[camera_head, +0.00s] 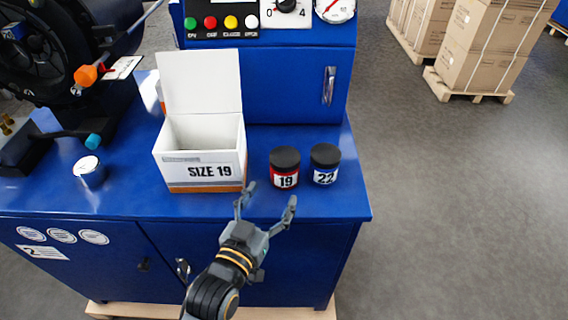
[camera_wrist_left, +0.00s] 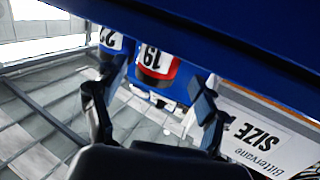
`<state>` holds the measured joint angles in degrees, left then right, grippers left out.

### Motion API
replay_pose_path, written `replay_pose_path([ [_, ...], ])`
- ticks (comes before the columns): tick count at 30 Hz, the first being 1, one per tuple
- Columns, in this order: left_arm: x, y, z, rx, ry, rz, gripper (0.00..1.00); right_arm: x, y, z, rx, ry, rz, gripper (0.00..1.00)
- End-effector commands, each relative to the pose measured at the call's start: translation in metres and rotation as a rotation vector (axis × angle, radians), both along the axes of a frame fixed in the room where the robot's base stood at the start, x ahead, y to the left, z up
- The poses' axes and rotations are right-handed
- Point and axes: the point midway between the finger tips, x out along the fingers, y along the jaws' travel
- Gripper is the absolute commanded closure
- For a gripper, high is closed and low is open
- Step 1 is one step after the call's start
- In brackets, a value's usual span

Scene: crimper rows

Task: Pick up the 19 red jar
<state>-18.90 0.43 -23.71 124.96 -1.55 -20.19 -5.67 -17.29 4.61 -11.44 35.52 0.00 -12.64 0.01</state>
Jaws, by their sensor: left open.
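The red jar marked 19 (camera_head: 285,181) stands upright on the blue bench top, with a black lid. It also shows upside down in the left wrist view (camera_wrist_left: 155,60), between my two fingers but beyond them. My left gripper (camera_head: 268,198) is open and empty, at the bench's front edge, just in front of the red jar and slightly left of it. The fingers point toward the jar and do not appear to touch it. My right gripper is not in view.
A blue jar marked 22 (camera_head: 325,177) stands close to the right of the red jar. An open white box marked SIZE 19 (camera_head: 200,181) stands just left. The blue machine cabinet (camera_head: 290,90) rises behind. A small white-topped container (camera_head: 90,172) stands farther left.

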Motion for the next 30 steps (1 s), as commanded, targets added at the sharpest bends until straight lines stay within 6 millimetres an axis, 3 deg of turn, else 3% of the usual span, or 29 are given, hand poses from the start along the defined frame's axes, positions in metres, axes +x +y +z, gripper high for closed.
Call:
replay_pose_path([
  [3, 0.021, -0.008, 0.001, -0.001, -0.003, 0.001, 0.27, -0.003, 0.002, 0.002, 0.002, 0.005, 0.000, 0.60],
  [11, 0.039, -0.015, -0.001, -0.001, -0.001, 0.000, 0.27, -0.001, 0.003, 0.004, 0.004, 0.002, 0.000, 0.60],
  [19, 0.076, -0.028, -0.003, -0.002, 0.001, 0.000, 0.27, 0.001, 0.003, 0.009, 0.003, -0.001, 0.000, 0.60],
  [29, 0.083, -0.030, -0.005, 0.000, 0.001, 0.001, 0.27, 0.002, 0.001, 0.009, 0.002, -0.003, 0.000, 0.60],
  [30, 0.083, -0.030, -0.005, 0.000, 0.001, 0.001, 0.35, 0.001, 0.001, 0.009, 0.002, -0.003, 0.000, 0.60],
])
